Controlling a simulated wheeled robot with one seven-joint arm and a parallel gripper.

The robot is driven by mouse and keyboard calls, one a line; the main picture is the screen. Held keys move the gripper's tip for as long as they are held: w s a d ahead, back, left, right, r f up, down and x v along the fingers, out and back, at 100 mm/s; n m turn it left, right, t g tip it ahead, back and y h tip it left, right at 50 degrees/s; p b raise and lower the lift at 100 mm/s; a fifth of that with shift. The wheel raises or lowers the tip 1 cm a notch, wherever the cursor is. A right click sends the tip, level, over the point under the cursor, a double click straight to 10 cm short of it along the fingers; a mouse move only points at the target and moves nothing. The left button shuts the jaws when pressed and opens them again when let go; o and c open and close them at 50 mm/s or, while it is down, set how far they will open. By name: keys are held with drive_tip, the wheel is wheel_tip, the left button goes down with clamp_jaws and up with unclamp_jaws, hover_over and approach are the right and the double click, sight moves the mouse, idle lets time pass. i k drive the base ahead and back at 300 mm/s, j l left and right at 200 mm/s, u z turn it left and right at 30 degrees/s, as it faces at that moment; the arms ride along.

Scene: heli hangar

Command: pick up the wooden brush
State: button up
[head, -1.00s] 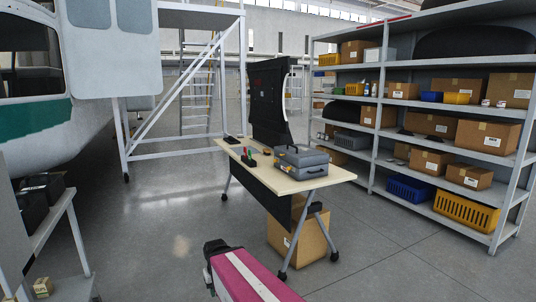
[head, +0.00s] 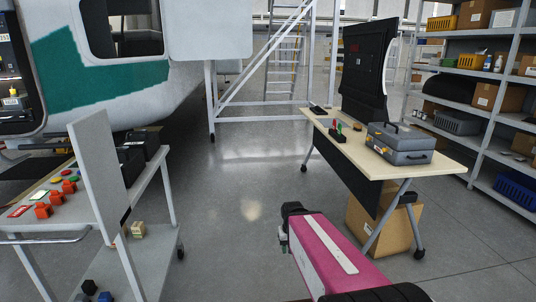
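I cannot make out the wooden brush for certain in the head view. A small brown item (head: 357,126) lies on the light-topped table (head: 408,150), too small to identify. Beside it are small red and green items (head: 337,127). My pink arm reaches up from the bottom of the picture. My gripper (head: 283,242) is at its dark far end, low over the floor and apart from the table and the cart. Its fingers are too small and hidden to show whether it is open.
A grey toolbox (head: 404,150) and a dark upright panel (head: 366,70) stand on the table, with a cardboard box (head: 395,225) below. A grey cart (head: 100,180) at left carries orange and red items. Shelves (head: 490,95) are at right. Open floor (head: 225,200) lies between cart and table.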

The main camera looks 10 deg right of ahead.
sight(357, 126)
drive_tip(key=i+l+u, duration=0.1)
drive_tip(key=i, duration=1.6)
drive_tip(key=i+z, duration=0.1)
drive_tip(key=i, duration=0.4)
drive_tip(key=i+j+z, duration=0.1)
drive_tip(key=i, duration=0.35)
